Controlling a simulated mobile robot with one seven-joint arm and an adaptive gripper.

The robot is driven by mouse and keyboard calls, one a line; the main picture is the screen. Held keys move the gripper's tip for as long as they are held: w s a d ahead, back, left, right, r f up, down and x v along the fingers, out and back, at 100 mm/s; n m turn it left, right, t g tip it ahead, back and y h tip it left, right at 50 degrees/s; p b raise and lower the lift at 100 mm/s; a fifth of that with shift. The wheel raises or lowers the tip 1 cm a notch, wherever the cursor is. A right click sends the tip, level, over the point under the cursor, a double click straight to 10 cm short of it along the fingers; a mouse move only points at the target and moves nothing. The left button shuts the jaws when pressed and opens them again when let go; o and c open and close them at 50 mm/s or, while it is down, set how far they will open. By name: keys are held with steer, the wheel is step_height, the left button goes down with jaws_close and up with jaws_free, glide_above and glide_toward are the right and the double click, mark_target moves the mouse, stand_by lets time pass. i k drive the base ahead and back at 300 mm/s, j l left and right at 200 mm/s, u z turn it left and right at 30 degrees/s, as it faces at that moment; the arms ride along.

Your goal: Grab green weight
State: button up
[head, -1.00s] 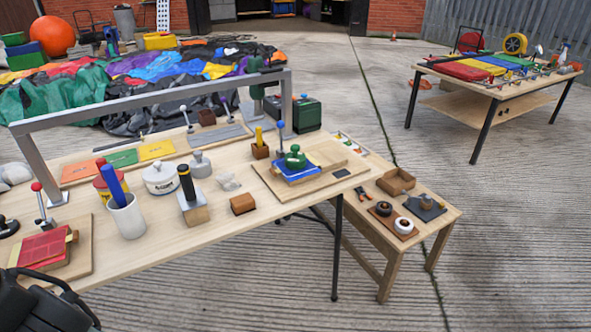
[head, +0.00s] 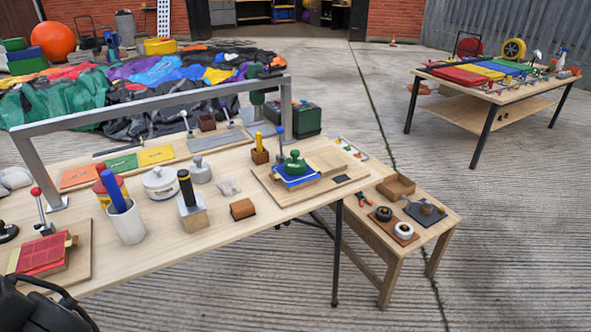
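The green weight (head: 294,163) is a rounded green piece with a knob on top. It sits on a blue block (head: 296,179) on a wooden board (head: 318,187) at the right end of the long table. A blue-topped lever post (head: 280,146) stands close behind its left side. A black part of my own arm shows in the bottom left corner, far from the weight. My gripper's fingertips do not show.
The long wooden table (head: 190,240) also holds a white cup (head: 126,222) with a blue stick, a wooden block with a black handle (head: 187,189), a small brown block (head: 242,209) and a white pot (head: 160,182). A grey metal frame (head: 150,103) spans the table behind the weight.

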mark_target(294, 165)
steer(key=i+l+u, duration=0.4)
steer(key=i+l, duration=0.45)
steer(key=l, duration=0.1)
